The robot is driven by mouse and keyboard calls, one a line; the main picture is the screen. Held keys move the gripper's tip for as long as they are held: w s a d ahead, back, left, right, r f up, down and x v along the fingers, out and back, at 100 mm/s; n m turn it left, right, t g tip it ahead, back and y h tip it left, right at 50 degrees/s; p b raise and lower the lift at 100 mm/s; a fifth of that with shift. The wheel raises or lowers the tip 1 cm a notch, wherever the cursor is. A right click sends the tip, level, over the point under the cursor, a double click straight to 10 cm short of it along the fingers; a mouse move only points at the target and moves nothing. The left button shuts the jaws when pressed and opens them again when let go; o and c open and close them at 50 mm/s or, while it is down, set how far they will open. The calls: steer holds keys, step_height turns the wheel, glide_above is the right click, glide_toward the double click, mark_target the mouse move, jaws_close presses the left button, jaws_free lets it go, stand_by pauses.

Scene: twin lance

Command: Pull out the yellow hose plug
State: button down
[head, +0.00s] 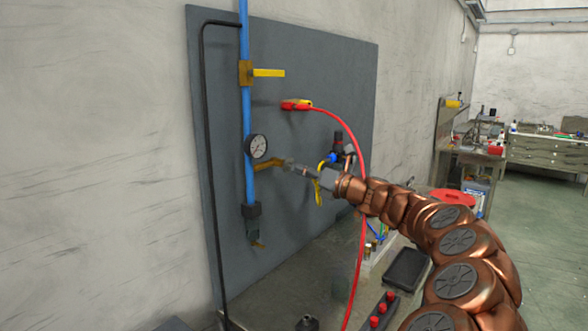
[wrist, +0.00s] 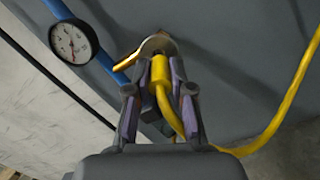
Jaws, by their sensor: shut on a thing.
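The yellow hose plug (wrist: 159,72) stands between the two fingers of my gripper (wrist: 158,82) in the wrist view, and the fingers are shut on it. Its far end meets a metal collar on the brass outlet (wrist: 127,63); I cannot tell how deep it sits. The yellow hose (wrist: 277,122) loops from the plug down and to the right. In the head view my gripper (head: 292,165) reaches left to the brass outlet (head: 267,162) beside the gauge. The plug is hidden there, and a bit of yellow hose (head: 318,192) hangs below my wrist.
A red plug (head: 296,104) with a red hose (head: 358,150) is above my gripper. A workbench lies below.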

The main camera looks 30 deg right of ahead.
steer(key=shift+s+d+p, duration=0.15)
steer(key=shift+s+p, duration=0.35)
steer(key=shift+s, duration=0.05)
stand_by(0.6)
steer(key=shift+r+p+v, duration=0.1)
steer(key=shift+p+v, duration=0.35)
steer(key=shift+v, duration=0.7)
steer(key=shift+r+p+v, duration=0.15)
steer(key=shift+p+v, duration=0.3)
steer(key=shift+v, duration=0.65)
